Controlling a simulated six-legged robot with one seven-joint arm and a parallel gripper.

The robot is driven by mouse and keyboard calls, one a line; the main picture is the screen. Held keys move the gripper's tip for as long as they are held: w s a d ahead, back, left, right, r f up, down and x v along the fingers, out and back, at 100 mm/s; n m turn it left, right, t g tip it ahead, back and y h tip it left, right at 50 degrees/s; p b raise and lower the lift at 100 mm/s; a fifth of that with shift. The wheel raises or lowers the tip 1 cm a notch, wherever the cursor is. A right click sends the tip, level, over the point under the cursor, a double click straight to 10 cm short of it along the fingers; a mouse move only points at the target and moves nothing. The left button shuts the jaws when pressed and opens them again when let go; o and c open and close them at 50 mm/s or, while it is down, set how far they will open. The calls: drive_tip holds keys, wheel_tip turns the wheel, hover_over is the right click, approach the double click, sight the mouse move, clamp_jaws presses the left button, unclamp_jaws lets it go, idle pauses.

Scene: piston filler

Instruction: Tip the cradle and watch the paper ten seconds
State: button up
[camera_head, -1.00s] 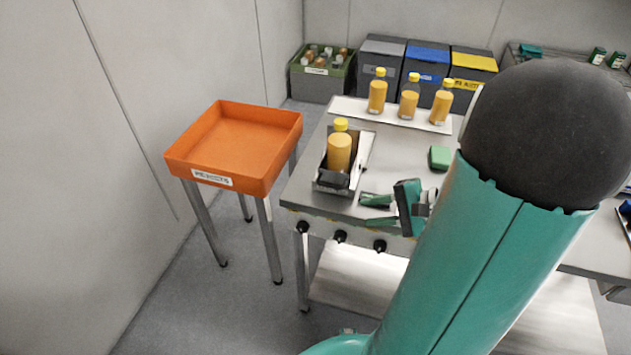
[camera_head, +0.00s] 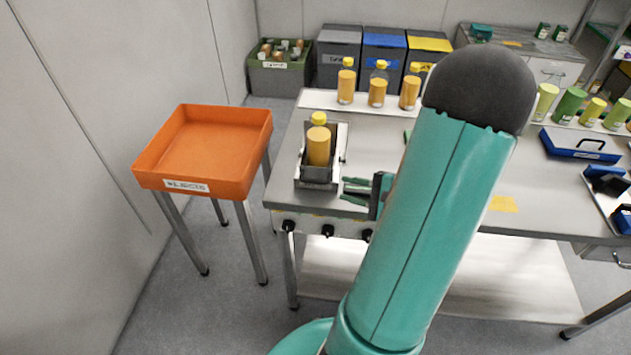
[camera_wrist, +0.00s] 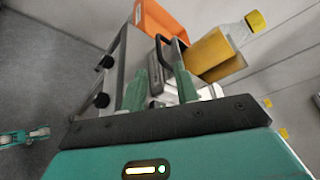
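The dark cradle (camera_head: 317,184) stands at the left end of the steel table, with an amber bottle (camera_head: 318,148) with a yellow cap in it. The bottle looks upright in the head view. My gripper (camera_head: 353,190) is just right of the cradle's front end, its green fingers pointing left. In the wrist view my gripper (camera_wrist: 161,88) has its fingers apart, with the cradle's dark handle (camera_wrist: 172,42) beyond them and the bottle (camera_wrist: 212,52) to the right. I see no contact clearly. A white strip (camera_head: 342,142) lies along the cradle's right side; whether it is the paper I cannot tell.
An orange tray (camera_head: 205,150) on legs stands left of the table. Several amber bottles (camera_head: 377,92) stand on a white strip at the table's back. Black knobs (camera_head: 328,231) line the front edge. A blue case (camera_head: 580,146) lies at right. My arm hides the table's middle.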

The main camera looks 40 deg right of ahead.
sight(323, 183)
drive_tip(key=x, duration=0.9)
drive_tip(key=shift+w+a+f, duration=0.1)
clamp_jaws()
